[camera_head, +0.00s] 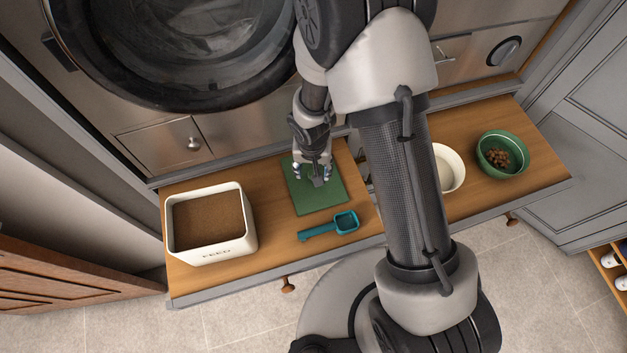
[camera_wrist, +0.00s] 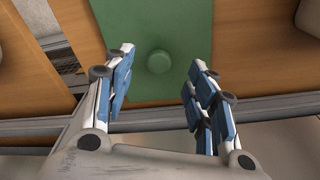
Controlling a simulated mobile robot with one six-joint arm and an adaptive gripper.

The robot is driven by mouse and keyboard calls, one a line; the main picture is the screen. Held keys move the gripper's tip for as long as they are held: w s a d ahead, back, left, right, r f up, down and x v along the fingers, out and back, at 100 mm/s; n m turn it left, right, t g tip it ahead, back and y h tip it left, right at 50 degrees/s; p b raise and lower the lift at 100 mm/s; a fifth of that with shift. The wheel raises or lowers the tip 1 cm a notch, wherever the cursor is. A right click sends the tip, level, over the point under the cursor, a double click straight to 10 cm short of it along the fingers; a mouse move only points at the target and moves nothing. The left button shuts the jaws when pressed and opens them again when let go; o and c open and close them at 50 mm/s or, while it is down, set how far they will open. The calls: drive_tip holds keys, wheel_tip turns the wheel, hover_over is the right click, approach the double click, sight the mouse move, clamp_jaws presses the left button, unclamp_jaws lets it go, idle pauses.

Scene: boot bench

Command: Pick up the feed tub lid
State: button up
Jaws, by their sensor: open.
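The feed tub lid (camera_head: 331,197) is a flat green square lying on the wooden bench top. The wrist view shows it (camera_wrist: 172,20) with a round green knob (camera_wrist: 159,62) on its face. My gripper (camera_head: 315,177) is over the lid, pointing down. In the wrist view my open fingers (camera_wrist: 161,57) stand on either side of the knob, with a gap on both sides. I cannot tell how far the fingertips are above the lid. The open cream feed tub (camera_head: 248,238), marked FEED and holding brown feed, stands to the left of the lid.
A teal scoop (camera_head: 345,222) lies just in front of the lid. A white bowl (camera_head: 452,168), partly hidden by my arm, and a green bowl (camera_head: 488,145) with brown pieces stand to the right. A steel-fronted machine (camera_head: 150,90) rises behind the bench.

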sight(313, 173)
drive_tip(key=f, duration=0.2)
drive_tip(key=w+f+b, duration=0.1)
drive_tip(key=f, duration=0.1)
drive_tip(key=f+b, duration=0.1)
drive_tip(key=f, duration=0.1)
drive_tip(key=shift+w+d+f, duration=0.1)
drive_tip(key=shift+w+f, duration=0.15)
drive_tip(key=shift+w, duration=0.05)
drive_tip(key=shift+r, duration=0.1)
drive_tip(key=shift+c, duration=0.5)
drive_tip(key=c, duration=1.1)
